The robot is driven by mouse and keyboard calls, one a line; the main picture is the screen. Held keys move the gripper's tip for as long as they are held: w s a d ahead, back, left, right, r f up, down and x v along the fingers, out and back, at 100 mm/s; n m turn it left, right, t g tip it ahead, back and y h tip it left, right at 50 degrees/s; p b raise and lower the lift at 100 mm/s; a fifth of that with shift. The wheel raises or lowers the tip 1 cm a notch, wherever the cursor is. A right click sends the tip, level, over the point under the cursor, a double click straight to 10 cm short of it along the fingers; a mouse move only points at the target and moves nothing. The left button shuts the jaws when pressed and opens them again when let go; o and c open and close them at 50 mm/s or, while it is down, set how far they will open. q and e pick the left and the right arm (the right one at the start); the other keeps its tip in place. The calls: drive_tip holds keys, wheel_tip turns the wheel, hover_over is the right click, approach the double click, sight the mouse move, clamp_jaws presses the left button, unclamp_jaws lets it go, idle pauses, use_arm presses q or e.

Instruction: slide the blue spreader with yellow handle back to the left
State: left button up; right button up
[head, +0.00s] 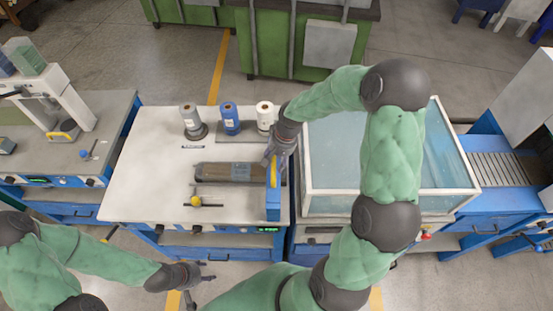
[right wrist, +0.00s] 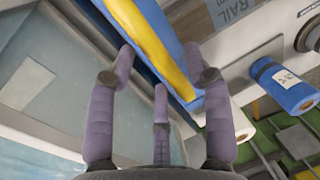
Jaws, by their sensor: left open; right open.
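The blue spreader (head: 273,207) stands at the right end of the white worktable (head: 140,165), its yellow handle (head: 273,173) running along its top. My right gripper (head: 272,158) is open at the handle's far end, and my arm partly hides that end. In the right wrist view the yellow handle (right wrist: 150,40) and blue spreader body (right wrist: 100,12) run diagonally beyond and between my spread fingers (right wrist: 160,85). I cannot tell whether a finger touches it. My left gripper (head: 195,275) is open and empty in front of the table, well away from the spreader.
A dark slab (head: 230,172) lies left of the spreader. Grey (head: 190,120), blue (head: 229,118) and white (head: 265,115) rolls stand along the back. A small yellow-handled tool (head: 203,202) lies near the front. A glass-walled tank (head: 330,165) adjoins on the right.

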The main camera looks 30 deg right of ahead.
clamp_jaws()
drive_tip(key=shift+a, duration=0.1)
